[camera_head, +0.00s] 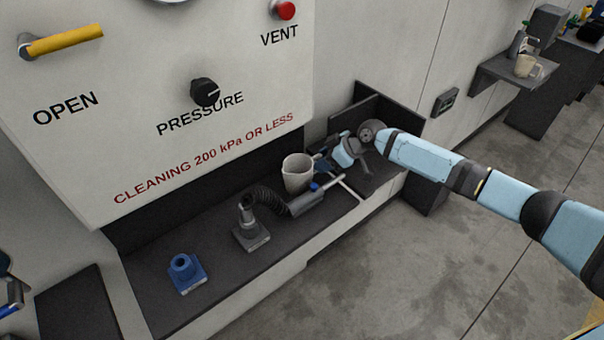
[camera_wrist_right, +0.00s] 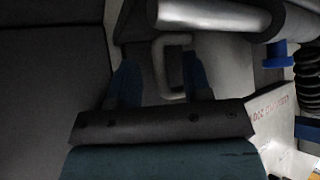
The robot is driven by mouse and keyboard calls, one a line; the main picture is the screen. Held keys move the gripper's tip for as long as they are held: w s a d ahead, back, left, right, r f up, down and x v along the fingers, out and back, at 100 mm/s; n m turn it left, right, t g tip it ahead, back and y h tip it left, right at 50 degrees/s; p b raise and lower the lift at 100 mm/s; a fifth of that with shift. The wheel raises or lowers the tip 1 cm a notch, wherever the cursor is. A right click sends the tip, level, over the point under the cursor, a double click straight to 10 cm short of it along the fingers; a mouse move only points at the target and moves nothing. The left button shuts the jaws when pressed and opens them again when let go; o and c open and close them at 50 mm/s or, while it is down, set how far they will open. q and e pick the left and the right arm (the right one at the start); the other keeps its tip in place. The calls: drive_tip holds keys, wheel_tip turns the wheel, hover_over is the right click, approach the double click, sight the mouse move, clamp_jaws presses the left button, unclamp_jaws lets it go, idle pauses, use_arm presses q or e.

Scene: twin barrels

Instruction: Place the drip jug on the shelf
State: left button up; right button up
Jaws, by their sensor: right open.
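The drip jug (camera_head: 297,172), a pale beige cup, stands upright on the dark ledge below the white panel. My right gripper (camera_head: 325,162) is just right of it, its fingers partly hidden. In the right wrist view a pale handle loop (camera_wrist_right: 158,66) shows between the two blue fingers of my right gripper (camera_wrist_right: 158,78), which stand apart. I cannot tell whether they touch it. A grey wall shelf (camera_head: 492,70) is at the upper right, with another pale jug (camera_head: 524,66) on it. A bit of my left gripper (camera_head: 12,294) shows at the left edge.
A black corrugated hose with a grey nozzle (camera_head: 307,203) lies in front of the jug. A grey holder (camera_head: 249,233) and a blue holder (camera_head: 187,273) stand on the ledge. A dark upright plate (camera_head: 398,123) is behind my right wrist. The floor (camera_head: 400,270) is clear.

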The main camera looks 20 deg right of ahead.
drive_tip(key=shift+c, duration=0.4)
clamp_jaws()
drive_tip(key=shift+r, duration=0.1)
